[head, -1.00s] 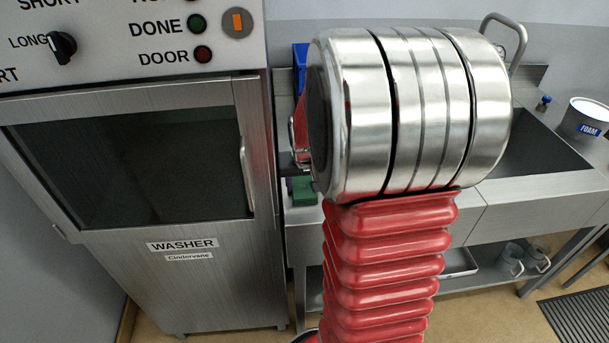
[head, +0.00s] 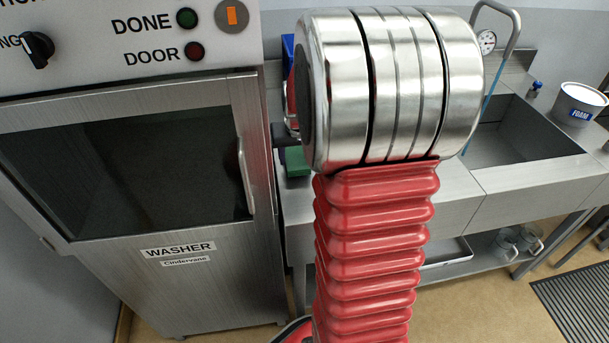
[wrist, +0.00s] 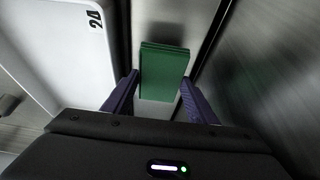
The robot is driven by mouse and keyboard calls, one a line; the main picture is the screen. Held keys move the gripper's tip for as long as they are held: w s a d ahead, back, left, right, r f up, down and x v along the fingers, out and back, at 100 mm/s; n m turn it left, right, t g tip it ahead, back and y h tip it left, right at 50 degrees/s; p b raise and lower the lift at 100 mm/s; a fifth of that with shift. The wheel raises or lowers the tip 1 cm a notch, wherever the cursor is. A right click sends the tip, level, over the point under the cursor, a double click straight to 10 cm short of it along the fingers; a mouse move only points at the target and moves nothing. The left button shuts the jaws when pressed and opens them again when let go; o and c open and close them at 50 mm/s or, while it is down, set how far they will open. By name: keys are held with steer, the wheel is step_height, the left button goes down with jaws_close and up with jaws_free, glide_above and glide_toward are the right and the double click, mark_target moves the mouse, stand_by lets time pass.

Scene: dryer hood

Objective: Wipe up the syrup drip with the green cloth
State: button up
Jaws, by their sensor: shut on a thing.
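The green cloth (wrist: 163,72) is a folded block between the two purple fingers of my gripper (wrist: 160,98) in the wrist view. My gripper is shut on it. In the head view a part of the green cloth (head: 297,161) shows behind my arm, over the steel counter beside the washer. My arm hides most of the gripper there. I cannot tell whether the cloth touches the counter. I see no syrup drip in either view.
The washer (head: 160,180) stands at left with its door shut. A steel sink (head: 520,135) is at right, with a FOAM tub (head: 578,104) beyond it. A blue thing (head: 288,48) is partly hidden behind my arm. A white panel marked 24 (wrist: 65,45) is beside the cloth.

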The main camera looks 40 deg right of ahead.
steer(key=shift+d+r, duration=0.15)
steer(key=shift+r, duration=2.5)
steer(key=shift+s, duration=0.2)
